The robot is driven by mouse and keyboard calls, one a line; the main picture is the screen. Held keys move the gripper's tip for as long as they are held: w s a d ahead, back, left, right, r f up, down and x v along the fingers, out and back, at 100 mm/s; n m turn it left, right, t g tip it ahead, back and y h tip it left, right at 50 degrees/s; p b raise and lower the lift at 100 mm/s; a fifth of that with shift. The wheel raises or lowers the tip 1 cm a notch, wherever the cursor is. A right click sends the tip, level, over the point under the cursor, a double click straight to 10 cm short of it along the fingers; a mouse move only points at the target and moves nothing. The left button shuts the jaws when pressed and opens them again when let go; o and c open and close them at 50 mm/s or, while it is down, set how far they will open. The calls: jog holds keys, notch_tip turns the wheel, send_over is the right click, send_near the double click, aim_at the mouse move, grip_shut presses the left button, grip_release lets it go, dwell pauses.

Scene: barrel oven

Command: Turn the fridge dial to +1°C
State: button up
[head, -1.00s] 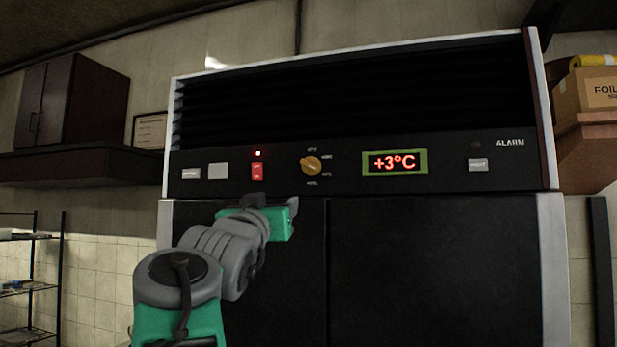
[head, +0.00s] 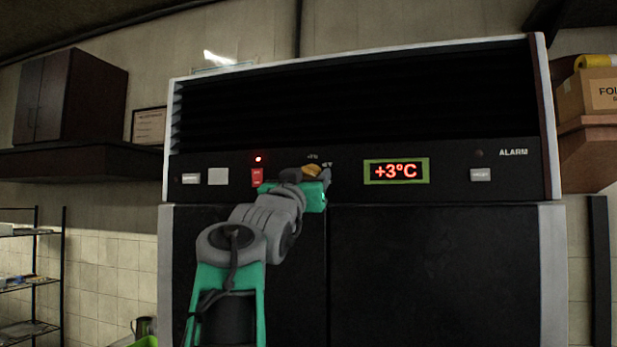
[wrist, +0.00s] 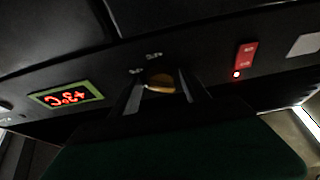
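The fridge dial (head: 312,170) is a yellow-orange knob on the black control panel, mostly hidden behind my gripper in the head view. The display (head: 396,171) reads +3°C in red inside a green frame. My gripper (head: 309,176) is right at the dial. In the wrist view the dial (wrist: 160,82) lies between the two fingertips of my gripper (wrist: 158,88), which stand apart on either side of it. I cannot tell whether the fingers touch the knob. Most scale marks around the dial are hidden.
A red switch (head: 257,176) with a lit red lamp (head: 258,159) sits just left of my gripper. A grey button (head: 480,175) lies further right on the panel. Dark fridge doors (head: 430,270) are below. Boxes (head: 588,92) stand on the right shelf.

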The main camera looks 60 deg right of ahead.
grip_shut()
dwell(0.3)
jog(key=shift+w+m+g, duration=0.1)
jog(key=shift+m+g, duration=0.3)
jog(key=shift+m, duration=0.2)
jog(key=m+g, duration=0.1)
jog(key=m, duration=0.2)
jog(key=shift+w+g, duration=0.15)
jog(key=shift+g, duration=0.15)
jog(key=m+g, duration=0.1)
jog(key=m, duration=0.1)
jog(key=m+g, duration=0.1)
jog(key=shift+w+r+m+p, duration=0.15)
jog(key=shift+m+p, duration=0.15)
jog(key=shift+m, duration=0.1)
jog(key=m+g+p, duration=0.1)
jog(key=m, duration=0.1)
jog(key=m+y+p, duration=0.1)
jog(key=m, duration=0.1)
jog(key=shift+w+r+m+g, duration=0.1)
jog(key=shift+r+m+g, duration=0.05)
jog(key=shift+m+g, duration=0.2)
jog(key=shift+a+m+g+y+p, duration=0.1)
jog(key=shift+m+g+y+p, duration=0.4)
jog(key=shift+m, duration=0.4)
jog(key=shift+m+g+y+p, duration=0.15)
jog(key=shift+m+y+p, duration=0.15)
jog(key=shift+m+p, duration=0.45)
jog(key=shift+m, duration=0.3)
